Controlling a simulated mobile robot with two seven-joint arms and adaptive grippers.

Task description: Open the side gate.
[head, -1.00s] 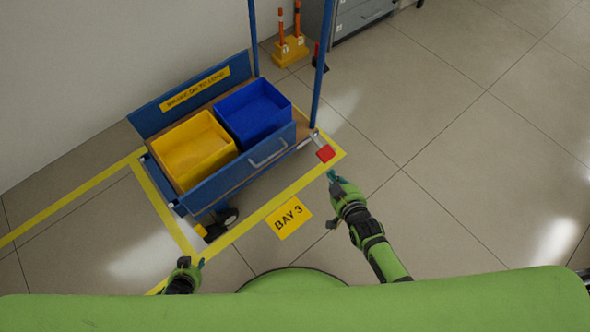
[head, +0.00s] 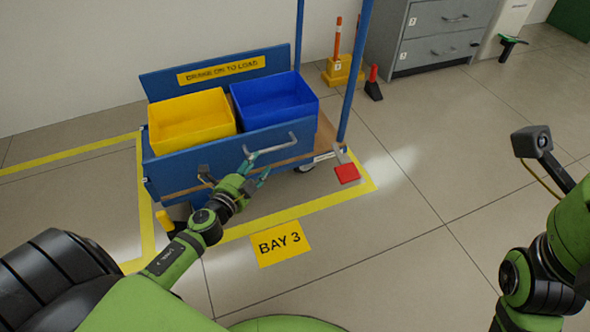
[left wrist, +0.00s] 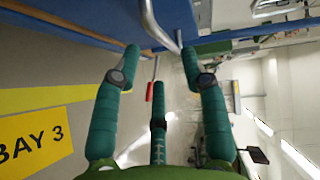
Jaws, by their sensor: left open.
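The side gate (head: 190,168) is the long blue front panel of a cart. It stands upright, with a grey bar handle (head: 272,146) near its right end. My left gripper (head: 258,168) is open just in front of the handle. In the left wrist view, the handle (left wrist: 150,22) lies just beyond the gap between the open fingers of my left gripper (left wrist: 160,55); contact cannot be told. The gate (left wrist: 70,22) also shows there. My right arm shows at the right of the head view, with its gripper out of sight.
A yellow bin (head: 190,122) and a blue bin (head: 272,100) sit behind the gate. A red pedal (head: 347,173) sticks out at the cart's right end. A BAY 3 floor sign (head: 281,243) lies in front. Grey drawers (head: 437,32) stand behind; floor at right is clear.

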